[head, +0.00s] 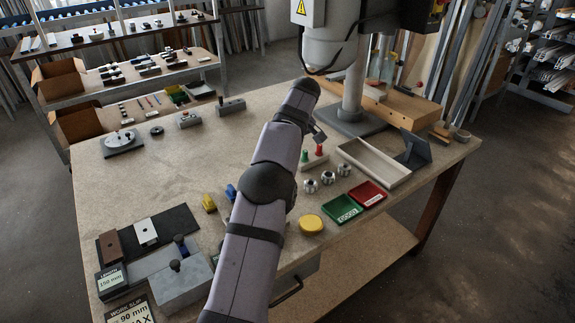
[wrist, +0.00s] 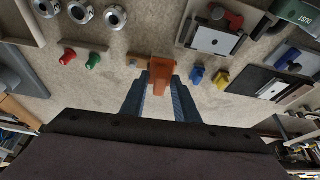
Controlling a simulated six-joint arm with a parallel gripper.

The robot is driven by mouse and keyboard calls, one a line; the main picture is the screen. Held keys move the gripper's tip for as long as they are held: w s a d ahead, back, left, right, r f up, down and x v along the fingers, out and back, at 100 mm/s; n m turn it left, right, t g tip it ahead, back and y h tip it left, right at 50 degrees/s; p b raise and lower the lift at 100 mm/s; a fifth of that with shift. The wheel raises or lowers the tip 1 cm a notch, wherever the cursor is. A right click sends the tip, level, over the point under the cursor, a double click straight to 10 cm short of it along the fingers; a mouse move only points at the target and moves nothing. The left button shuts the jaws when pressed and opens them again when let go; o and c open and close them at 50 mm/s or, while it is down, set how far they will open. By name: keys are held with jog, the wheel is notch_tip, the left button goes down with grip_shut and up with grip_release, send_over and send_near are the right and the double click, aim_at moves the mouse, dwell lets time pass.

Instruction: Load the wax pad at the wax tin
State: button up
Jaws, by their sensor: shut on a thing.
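My gripper (wrist: 160,92) is shut on an orange piece (wrist: 162,70) between its fingertips, in the wrist view. The orange piece is beside a small wooden block (wrist: 138,65); I cannot tell whether they touch or whether it is the wax pad. In the head view my arm hides the gripper and this piece. A round yellow item (head: 312,223) lies near the front edge of the bench; it may be the wax tin, but no label shows.
Red (wrist: 68,57) and green (wrist: 93,60) pegs stand left of my gripper; blue (wrist: 196,75) and yellow (wrist: 221,77) pieces stand right. A clamp fixture with a white plate (wrist: 212,40) is above right. Green (head: 342,209) and red (head: 368,194) trays sit at the bench's right.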

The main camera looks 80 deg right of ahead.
jog(key=shift+w+a+r, duration=0.2)
jog(key=shift+a+r, duration=0.05)
jog(key=shift+a, duration=0.45)
jog(key=s+a+f+m+g+b, duration=0.1)
jog(key=s+a+f+m+g, duration=0.2)
jog(key=m, duration=0.6)
jog(key=s+a+f+m+g, duration=0.3)
jog(key=s+a+m, duration=0.1)
jog(key=s+m, duration=0.4)
jog(key=shift+a+m+g+b, duration=0.3)
jog(key=shift+a+m+b, duration=0.1)
jog(key=shift+m, duration=0.5)
jog(key=shift+s+f, duration=0.1)
jog(key=shift+f, duration=0.15)
jog(key=shift+f+b, duration=2.2)
jog(key=shift+f, duration=0.65)
